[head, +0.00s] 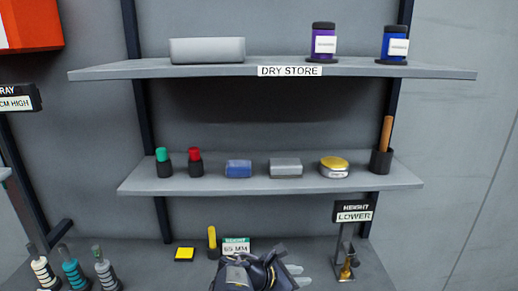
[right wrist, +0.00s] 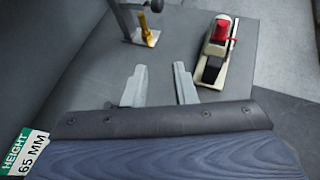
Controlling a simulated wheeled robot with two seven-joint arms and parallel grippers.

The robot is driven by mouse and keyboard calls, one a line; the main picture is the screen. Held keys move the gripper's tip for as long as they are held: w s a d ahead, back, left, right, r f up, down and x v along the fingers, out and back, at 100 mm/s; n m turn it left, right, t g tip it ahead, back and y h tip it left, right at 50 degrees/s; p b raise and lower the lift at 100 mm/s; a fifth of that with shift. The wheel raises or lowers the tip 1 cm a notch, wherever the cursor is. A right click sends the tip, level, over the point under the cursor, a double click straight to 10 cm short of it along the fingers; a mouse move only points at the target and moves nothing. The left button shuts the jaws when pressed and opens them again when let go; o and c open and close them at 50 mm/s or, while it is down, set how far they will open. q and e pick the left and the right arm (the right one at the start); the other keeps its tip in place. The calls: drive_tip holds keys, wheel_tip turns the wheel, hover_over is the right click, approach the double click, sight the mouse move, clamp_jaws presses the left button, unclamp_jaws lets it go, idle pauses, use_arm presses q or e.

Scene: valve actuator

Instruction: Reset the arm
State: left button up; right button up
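My right gripper (head: 298,275) shows at the bottom centre of the head view, low over the bench. In the right wrist view its two grey fingers (right wrist: 160,86) are spread apart with nothing between them. My left gripper is in neither view. A stand (head: 345,255) with a brass-coloured part (head: 346,269) and a sign (head: 354,212) reading "HEIGHT LOWER" is right of the gripper. The brass-coloured part also shows beyond the fingers in the right wrist view (right wrist: 147,32), apart from them. A device with a red top (right wrist: 222,31) lies farther right there.
A "65 MM" height tag (head: 236,246), a yellow block (head: 184,254) and a yellow-topped peg (head: 212,238) are left of the stand. Several ringed posts (head: 74,270) stand at far left. Two loaded shelves (head: 225,182) overhang the bench (head: 150,260).

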drive_tip(key=s+d+f+m+g+y+b, duration=0.4)
drive_tip(key=s+d+f+m+g+y, duration=0.15)
drive_tip(key=s+d+m+y, duration=0.4)
drive_tip(key=s+r+m+t+y+b, duration=0.3)
drive_tip(key=s+m+t+y+b, duration=0.2)
drive_tip(key=s+m, duration=1)
drive_tip(key=s, duration=0.4)
drive_tip(key=shift+s+d, duration=0.25)
drive_tip(key=shift+d, duration=0.1)
drive_tip(key=shift+t, duration=0.25)
drive_tip(key=shift+c, duration=0.2)
